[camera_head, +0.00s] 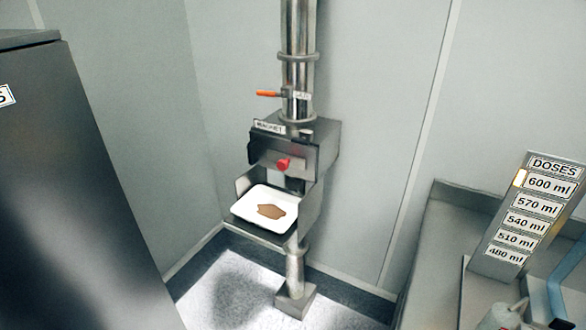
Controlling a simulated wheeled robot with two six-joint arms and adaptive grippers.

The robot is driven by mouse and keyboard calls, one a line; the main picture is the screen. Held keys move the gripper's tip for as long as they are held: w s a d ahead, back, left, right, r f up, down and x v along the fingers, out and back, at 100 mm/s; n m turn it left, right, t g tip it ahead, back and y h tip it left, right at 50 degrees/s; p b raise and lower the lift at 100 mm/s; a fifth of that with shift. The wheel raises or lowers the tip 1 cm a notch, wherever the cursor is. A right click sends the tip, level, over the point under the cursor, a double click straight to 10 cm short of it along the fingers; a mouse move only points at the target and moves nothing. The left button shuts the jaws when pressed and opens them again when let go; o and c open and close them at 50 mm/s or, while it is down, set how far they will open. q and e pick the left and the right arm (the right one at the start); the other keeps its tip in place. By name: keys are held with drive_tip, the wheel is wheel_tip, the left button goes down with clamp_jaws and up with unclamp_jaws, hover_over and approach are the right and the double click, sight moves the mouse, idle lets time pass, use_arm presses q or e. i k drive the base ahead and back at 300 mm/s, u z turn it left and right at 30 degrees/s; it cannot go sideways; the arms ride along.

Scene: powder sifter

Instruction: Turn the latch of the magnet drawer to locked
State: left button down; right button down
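The magnet housing (325,135) is a grey metal box on a vertical steel pipe, with a label reading MAGNET at its upper left. The front of the magnet drawer (262,152) looks flush with the housing. A red latch knob (283,164) sits low on the drawer front. It is too small to tell which way the latch is turned. Neither of my grippers is in view.
An orange gate lever (268,94) sticks out left above the housing. Below is a white tray (253,225) with brown powder, on a metal shelf. A dark cabinet (70,180) stands left; a counter (432,250) with a doses board (492,248) stands right.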

sight(302, 141)
drive_tip(key=k, duration=1.3)
drive_tip(key=z, duration=0.8)
drive_tip(key=i, duration=1.85)
drive_tip(key=u, duration=0.45)
